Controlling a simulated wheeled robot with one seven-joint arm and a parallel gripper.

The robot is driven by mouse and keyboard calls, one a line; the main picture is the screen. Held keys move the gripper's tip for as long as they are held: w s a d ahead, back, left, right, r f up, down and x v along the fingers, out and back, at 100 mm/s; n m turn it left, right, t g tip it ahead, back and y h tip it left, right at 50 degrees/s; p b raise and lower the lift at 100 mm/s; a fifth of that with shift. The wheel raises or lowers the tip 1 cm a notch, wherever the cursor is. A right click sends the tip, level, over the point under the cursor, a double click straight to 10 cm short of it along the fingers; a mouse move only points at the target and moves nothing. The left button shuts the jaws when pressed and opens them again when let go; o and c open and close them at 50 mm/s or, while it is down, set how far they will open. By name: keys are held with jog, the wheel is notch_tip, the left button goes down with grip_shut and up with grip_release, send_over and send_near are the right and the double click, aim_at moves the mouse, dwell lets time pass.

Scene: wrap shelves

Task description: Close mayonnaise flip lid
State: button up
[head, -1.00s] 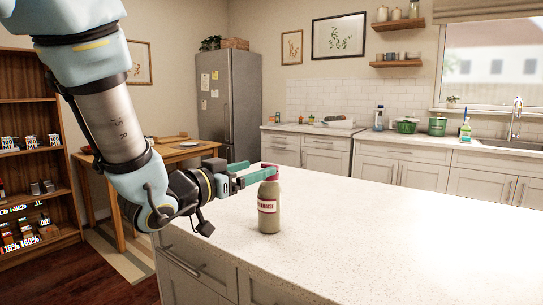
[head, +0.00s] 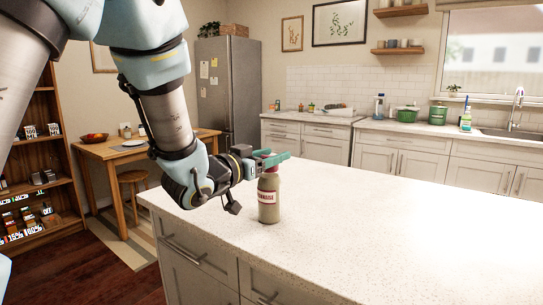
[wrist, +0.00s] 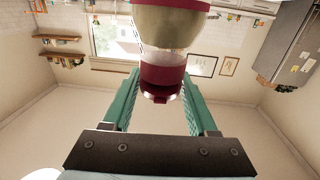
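The mayonnaise bottle (head: 268,208) stands upright on the white counter, near its left edge. It has a pale body, a red-lettered label and a dark red cap. In the wrist view the bottle (wrist: 170,25) appears upside down, with its red cap (wrist: 161,76) toward my gripper. My gripper (head: 272,158) is at the top of the bottle, its green fingers partly covering the cap. In the wrist view my gripper (wrist: 160,88) is open, with the cap between the spread fingers and a gap on each side. I cannot tell the flip lid's angle.
The white counter (head: 400,225) is clear to the right of the bottle. A wooden table (head: 110,150) with a stool stands at the left, near a shelf of goods (head: 40,190). A fridge (head: 229,90) and back counter with sink are farther away.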

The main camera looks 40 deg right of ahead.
grip_shut()
jog(key=b, duration=0.3)
jog(key=shift+f+h, duration=0.35)
jog(key=shift+h, duration=0.05)
jog(key=shift+b, duration=0.75)
jog(key=shift+r+h+b, duration=0.15)
jog(key=shift+h+b, duration=0.15)
jog(key=shift+b, duration=0.1)
jog(key=shift+r, duration=0.15)
jog(key=shift+o, duration=2.1)
grip_release()
jog(key=shift+a, duration=0.1)
